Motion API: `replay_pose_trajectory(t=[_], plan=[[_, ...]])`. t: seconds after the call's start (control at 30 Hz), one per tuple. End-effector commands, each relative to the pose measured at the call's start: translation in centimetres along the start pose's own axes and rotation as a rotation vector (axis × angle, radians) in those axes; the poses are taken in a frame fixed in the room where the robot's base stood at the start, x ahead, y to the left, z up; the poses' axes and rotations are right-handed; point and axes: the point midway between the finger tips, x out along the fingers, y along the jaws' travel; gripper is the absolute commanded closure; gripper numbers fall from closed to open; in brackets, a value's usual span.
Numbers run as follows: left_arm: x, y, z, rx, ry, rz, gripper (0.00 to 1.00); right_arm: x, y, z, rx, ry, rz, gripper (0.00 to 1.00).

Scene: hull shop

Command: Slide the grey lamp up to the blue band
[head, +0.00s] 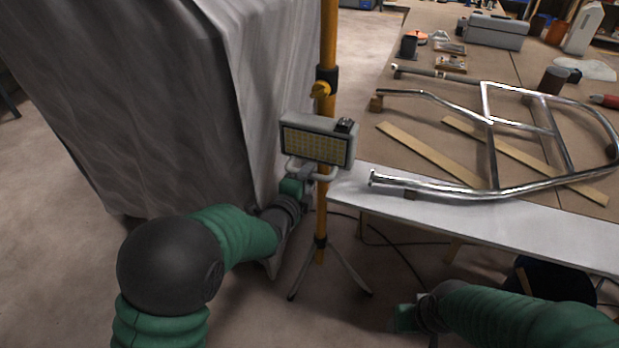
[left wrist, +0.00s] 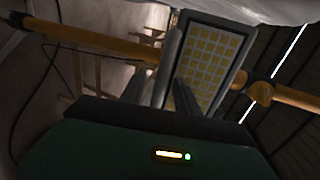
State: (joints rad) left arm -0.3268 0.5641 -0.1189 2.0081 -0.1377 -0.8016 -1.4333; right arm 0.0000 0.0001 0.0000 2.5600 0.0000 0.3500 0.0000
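The grey lamp (head: 318,141) with a yellow grid face is mounted on an upright yellow pole (head: 321,215). The lamp face (left wrist: 212,62) and the pole (left wrist: 100,40) also show in the left wrist view. My left gripper (head: 304,174) is at the tubular handle just below the lamp. In the left wrist view its fingers (left wrist: 175,80) reach up beside the lamp face; whether they are closed on the handle is unclear. My right gripper (head: 404,318) is low at the front, away from the lamp, its fingers hidden. No blue band shows on the visible pole.
A dark collar with a yellow knob (head: 322,86) sits on the pole above the lamp. A grey draped block (head: 150,100) stands close on the left. A workbench (head: 420,110) with a bent metal tube frame (head: 490,125) is on the right. The tripod legs (head: 345,270) spread on the floor.

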Motion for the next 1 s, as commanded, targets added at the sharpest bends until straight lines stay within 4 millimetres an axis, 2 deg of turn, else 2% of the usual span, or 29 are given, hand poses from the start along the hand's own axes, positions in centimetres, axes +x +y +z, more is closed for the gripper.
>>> replay_pose_trajectory(t=[0.13, 0.37, 0.4, 0.7, 1.0], plan=[[1.4, 0.04, 0.03, 0.0, -0.001, 0.0, 0.62, 0.28, 0.0, 0.06, 0.0, 0.0, 0.0, 0.41], [1.56, 0.0, 0.03, 0.0, -0.001, 0.001, 0.62, 0.25, 0.0, 0.05, 0.0, 0.0, 0.0, 0.41], [1.56, 0.0, 0.03, 0.0, -0.001, 0.001, 0.64, 0.25, 0.0, 0.05, 0.0, 0.0, 0.0, 0.41], [1.54, 0.03, 0.03, 0.0, -0.001, 0.002, 1.0, 0.25, 0.0, 0.06, 0.0, 0.0, 0.0, 0.41], [1.52, 0.15, 0.02, 0.0, 0.0, 0.004, 1.0, 0.26, 0.0, 0.06, 0.0, 0.0, 0.0, 0.41]])
